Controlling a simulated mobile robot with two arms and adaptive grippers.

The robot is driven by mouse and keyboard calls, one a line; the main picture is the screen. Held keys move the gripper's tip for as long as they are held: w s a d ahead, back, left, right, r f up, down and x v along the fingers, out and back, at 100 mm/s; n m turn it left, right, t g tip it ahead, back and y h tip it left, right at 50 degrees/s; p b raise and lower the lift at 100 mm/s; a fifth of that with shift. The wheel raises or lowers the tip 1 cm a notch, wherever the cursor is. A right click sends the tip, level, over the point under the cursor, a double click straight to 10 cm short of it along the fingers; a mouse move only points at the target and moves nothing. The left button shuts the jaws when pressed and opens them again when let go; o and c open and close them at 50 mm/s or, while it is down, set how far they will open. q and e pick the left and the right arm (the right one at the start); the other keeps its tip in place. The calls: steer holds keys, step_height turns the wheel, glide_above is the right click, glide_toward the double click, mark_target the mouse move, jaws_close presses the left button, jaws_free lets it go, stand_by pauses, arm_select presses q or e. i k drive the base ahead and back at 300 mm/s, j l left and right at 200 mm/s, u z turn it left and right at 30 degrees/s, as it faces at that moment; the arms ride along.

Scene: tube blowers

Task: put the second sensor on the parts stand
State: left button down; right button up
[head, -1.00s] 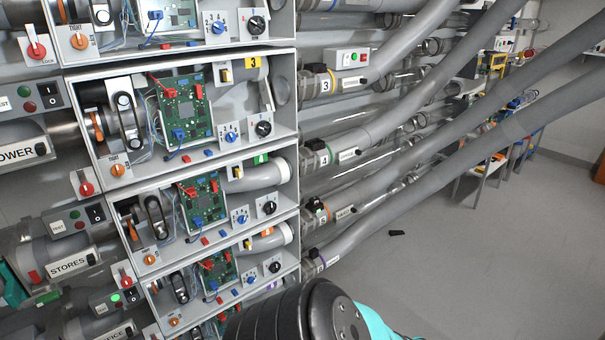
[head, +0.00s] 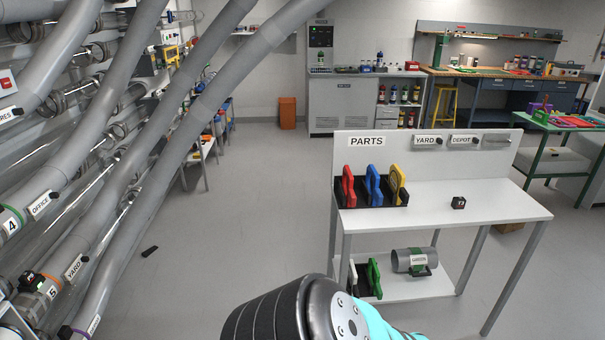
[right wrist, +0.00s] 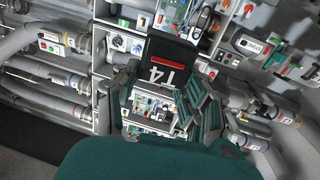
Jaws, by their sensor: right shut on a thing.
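The parts stand (head: 500,203) is a white table with a back panel marked PARTS, at the right in the head view. A small black sensor (head: 458,202) with a red mark sits on its top, right of centre. My right gripper (right wrist: 160,92) has its fingers on both sides of a black block, the second sensor (right wrist: 172,62), in the right wrist view. My left gripper is not in view.
A black rack on the stand holds red, blue (head: 374,185) and yellow parts. A grey pipe piece (head: 408,262) and green part lie on the lower shelf. Large grey tubes (head: 150,180) cross the left. The stand's top right is bare.

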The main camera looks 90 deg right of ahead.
mark_target(500, 205)
steer(key=k+l+z, duration=0.15)
steer(key=z, duration=1.95)
steer(key=l, duration=0.65)
steer(key=i+l+z, duration=0.1)
steer(key=l, duration=0.5)
steer(key=i+l, duration=0.1)
steer(key=l, duration=0.55)
steer(key=i+l, duration=0.1)
steer(key=l, duration=0.5)
steer(key=i+l+z, duration=0.1)
steer(key=l, duration=0.55)
